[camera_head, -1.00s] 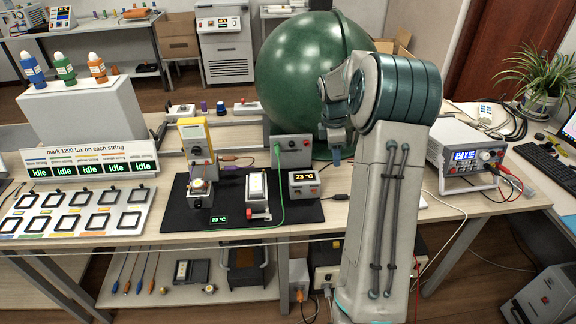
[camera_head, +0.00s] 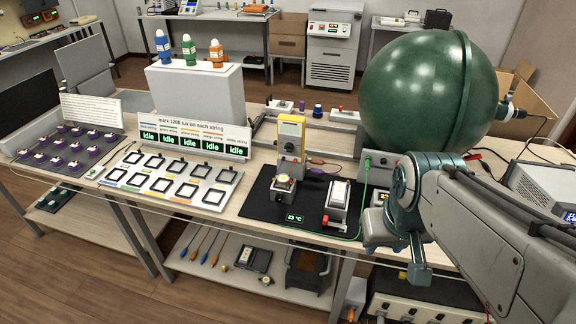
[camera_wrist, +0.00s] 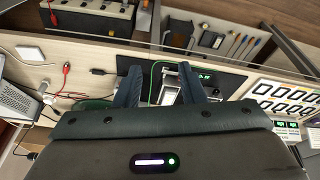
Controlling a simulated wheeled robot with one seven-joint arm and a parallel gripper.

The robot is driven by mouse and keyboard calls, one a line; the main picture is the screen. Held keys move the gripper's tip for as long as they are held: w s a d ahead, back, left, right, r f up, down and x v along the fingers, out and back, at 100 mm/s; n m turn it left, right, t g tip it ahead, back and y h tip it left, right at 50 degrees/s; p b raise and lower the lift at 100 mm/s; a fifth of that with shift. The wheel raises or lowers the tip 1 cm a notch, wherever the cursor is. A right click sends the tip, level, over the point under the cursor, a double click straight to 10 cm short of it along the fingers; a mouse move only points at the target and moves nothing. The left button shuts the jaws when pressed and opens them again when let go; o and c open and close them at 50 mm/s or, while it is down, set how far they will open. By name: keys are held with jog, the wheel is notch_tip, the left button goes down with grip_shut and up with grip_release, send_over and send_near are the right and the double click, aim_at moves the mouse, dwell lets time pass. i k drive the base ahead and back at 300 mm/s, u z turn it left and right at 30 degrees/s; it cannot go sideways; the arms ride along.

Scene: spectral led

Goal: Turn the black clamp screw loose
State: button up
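I cannot make out a black clamp screw for certain in either view. On the black mat (camera_head: 262,212) stands a small metal fixture (camera_head: 283,192) with a lit yellowish top. Beside it is a white-topped block (camera_head: 338,198) with a red part at its foot. My gripper (camera_head: 418,270) is at the lower right in the head view, in front of the bench edge and right of the mat. In the wrist view my gripper (camera_wrist: 160,84) shows two dark teal fingers spread apart with nothing held between them. The white-topped block lies beyond the fingers there.
A large green sphere (camera_head: 420,95) stands behind the mat. A yellow meter (camera_head: 291,138) rises at the mat's back. A panel of black frames (camera_head: 165,180) lies left, below several "Idle" displays (camera_head: 195,145). A low shelf (camera_head: 230,270) holds tools. Floor is clear at lower left.

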aim_at(279, 197)
jog(key=z, duration=0.8)
jog(key=i, duration=0.65)
jog(key=u, duration=2.25)
